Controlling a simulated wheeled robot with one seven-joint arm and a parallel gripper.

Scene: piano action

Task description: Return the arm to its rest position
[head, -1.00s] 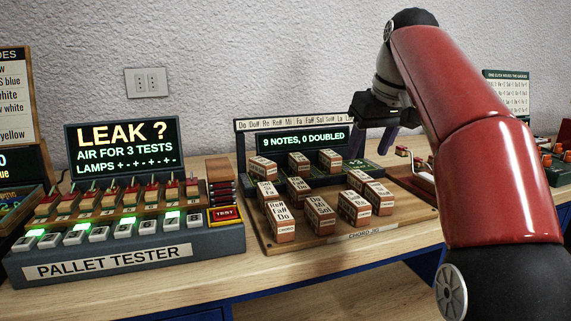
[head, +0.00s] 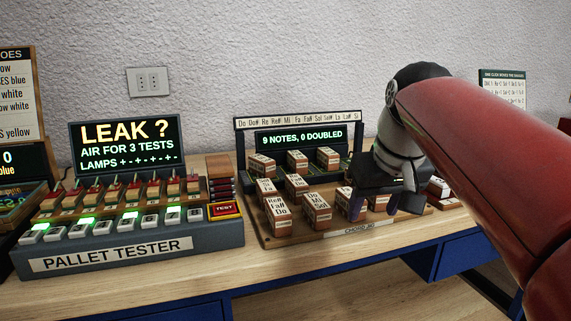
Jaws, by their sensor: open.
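My gripper (head: 370,208) is in the head view, at the right part of the chord jig (head: 290,238). My red arm (head: 470,150) reaches in from the right edge. Several labelled blocks stand on the jig, among them the Do Mi Sol block (head: 318,212) and the Re Fa# Do block (head: 277,216). The jig's screen (head: 300,139) reads "9 NOTES, 0 DOUBLED".
The pallet tester (head: 130,255) stands left of the jig, with rows of switches and a "LEAK ?" screen (head: 125,142). A small sign (head: 503,95) stands at the back right. A bare strip of wooden bench (head: 290,285) runs along the front.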

